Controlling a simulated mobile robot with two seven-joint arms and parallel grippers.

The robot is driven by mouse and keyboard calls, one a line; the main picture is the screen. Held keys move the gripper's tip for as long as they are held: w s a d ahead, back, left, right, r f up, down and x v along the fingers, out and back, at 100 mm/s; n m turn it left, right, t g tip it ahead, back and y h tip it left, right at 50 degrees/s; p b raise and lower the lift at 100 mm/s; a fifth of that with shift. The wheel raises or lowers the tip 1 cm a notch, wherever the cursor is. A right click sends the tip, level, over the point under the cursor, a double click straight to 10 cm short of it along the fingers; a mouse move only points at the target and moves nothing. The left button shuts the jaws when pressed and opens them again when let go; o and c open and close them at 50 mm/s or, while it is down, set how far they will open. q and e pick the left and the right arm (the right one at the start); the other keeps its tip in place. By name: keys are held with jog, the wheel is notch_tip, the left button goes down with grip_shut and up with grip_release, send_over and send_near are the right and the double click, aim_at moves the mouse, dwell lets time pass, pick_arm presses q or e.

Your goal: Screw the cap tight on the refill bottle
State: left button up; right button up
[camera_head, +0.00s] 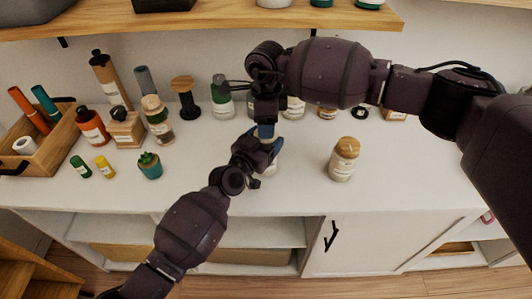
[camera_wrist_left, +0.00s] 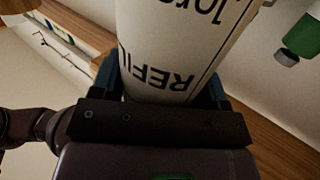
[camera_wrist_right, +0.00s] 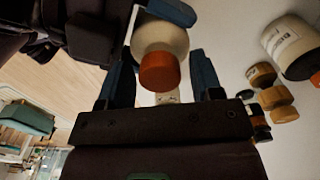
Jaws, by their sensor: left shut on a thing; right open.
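The refill bottle, white with black "REFILL" lettering, fills the top of the left wrist view (camera_wrist_left: 180,45); its body also shows in the right wrist view (camera_wrist_right: 160,38). My left gripper (camera_head: 262,148) is shut on the bottle's body, its blue fingers on both sides. An orange cap (camera_wrist_right: 159,72) sits on the bottle's end; how tight it is I cannot tell. My right gripper (camera_head: 266,130) is open just above, its fingers either side of the cap with gaps. In the head view the grippers hide most of the bottle and the cap.
The white cabinet top (camera_head: 300,190) is clear in front. A wooden-capped jar (camera_head: 343,158) stands to the right. Left are a potted succulent (camera_head: 150,165), an orange bottle (camera_head: 92,127) and a wooden caddy (camera_head: 42,150). More bottles line the back under a wooden shelf (camera_head: 200,20).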

jog(key=c, duration=0.9)
jog(key=shift+m, duration=1)
jog(key=shift+c, duration=0.2)
jog(key=o, duration=1.1)
notch_tip(320, 180, up, 12)
pick_arm(q)
jog(key=o, duration=1.8)
